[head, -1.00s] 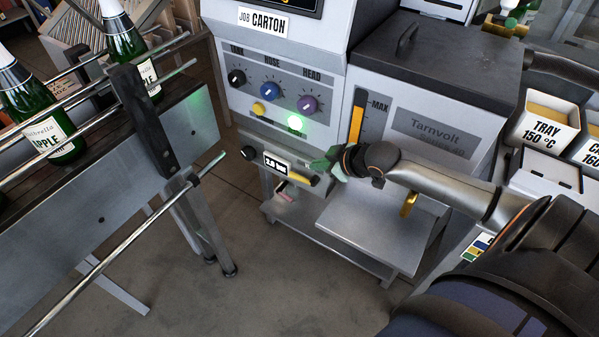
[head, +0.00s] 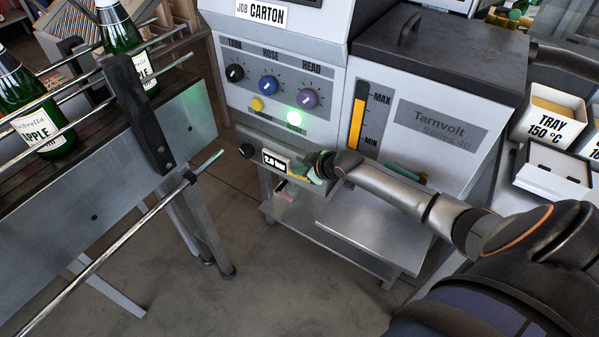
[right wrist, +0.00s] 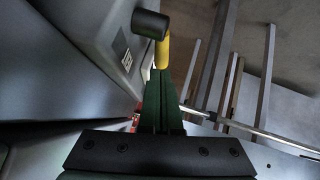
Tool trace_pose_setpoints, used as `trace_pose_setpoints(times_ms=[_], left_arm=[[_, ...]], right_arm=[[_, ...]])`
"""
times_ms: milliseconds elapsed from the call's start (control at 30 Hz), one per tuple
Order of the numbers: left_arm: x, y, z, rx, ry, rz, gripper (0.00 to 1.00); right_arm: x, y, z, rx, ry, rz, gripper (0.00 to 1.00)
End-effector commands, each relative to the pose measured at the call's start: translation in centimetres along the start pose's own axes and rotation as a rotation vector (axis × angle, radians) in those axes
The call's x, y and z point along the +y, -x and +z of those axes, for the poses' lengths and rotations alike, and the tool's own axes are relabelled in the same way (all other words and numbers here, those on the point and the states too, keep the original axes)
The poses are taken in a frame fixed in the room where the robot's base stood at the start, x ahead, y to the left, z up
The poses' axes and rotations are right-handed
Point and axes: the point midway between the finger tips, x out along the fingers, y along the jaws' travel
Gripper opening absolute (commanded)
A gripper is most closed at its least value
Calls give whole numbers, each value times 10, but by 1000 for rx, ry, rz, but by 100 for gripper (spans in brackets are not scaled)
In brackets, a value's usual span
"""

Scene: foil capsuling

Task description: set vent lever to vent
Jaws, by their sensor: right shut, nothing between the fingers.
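My left gripper is not in view.
The machine's panel (head: 281,72) carries several knobs and a lit green lamp (head: 294,118). A steel shelf (head: 370,229) lies below my right arm. A bottle conveyor (head: 190,130) with rails stands at the left. Open floor (head: 270,285) lies between.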

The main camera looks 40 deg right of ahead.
Motion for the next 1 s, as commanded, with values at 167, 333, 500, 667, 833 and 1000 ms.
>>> trace_pose_setpoints(times_ms=[167,333,500,667,833,1000], left_arm=[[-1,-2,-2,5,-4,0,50],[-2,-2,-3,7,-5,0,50],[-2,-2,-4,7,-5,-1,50],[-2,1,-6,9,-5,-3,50],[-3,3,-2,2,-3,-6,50],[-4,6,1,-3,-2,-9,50]], right_arm=[[0,-4,4,2,1,0,0],[0,-4,4,1,0,0,0],[0,-4,4,-2,1,-1,0],[0,-5,3,-30,6,-6,0],[-1,-7,4,-58,10,-12,0],[-1,-8,4,-83,15,-16,0]])
